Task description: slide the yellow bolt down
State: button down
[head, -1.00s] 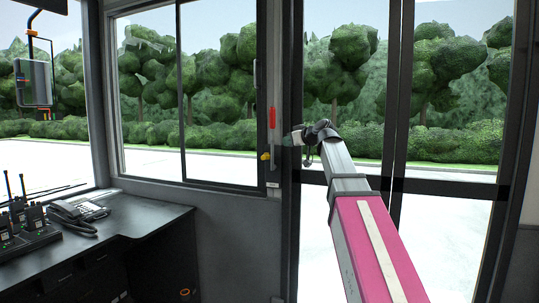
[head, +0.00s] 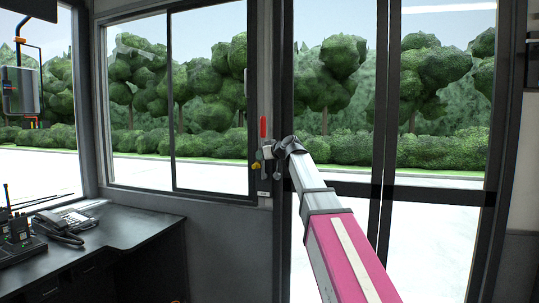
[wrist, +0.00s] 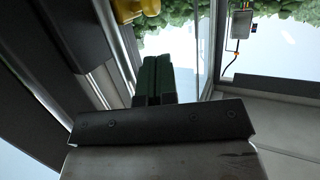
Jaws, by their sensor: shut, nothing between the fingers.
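The yellow bolt (head: 256,166) is a small knob on the dark post between the side window and the glass door. A red bar (head: 263,127) stands upright just above it. My gripper (head: 266,152) is at the post, close beside the bolt on its upper right. In the wrist view the yellow bolt (wrist: 138,9) shows at the top, just beyond and left of my dark green fingertips (wrist: 157,66). The fingers are together with nothing between them. I cannot tell whether they touch the bolt.
A dark desk (head: 120,232) with a telephone (head: 60,226) and several radios is at the left. The glass door (head: 340,230) stands behind my arm. A small white label (head: 264,194) is below the bolt. The floor area is mostly hidden.

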aim_at(259, 163)
jog(key=shift+w+a+f, duration=0.2)
jog(key=shift+f, duration=0.35)
jog(key=shift+w+a+f, duration=0.15)
jog(key=shift+w+f, duration=0.05)
jog(key=shift+f, duration=0.4)
jog(key=shift+w+a+f, duration=0.2)
jog(key=shift+f, duration=0.35)
notch_tip(259, 163, down, 9)
jog(key=shift+f, duration=0.1)
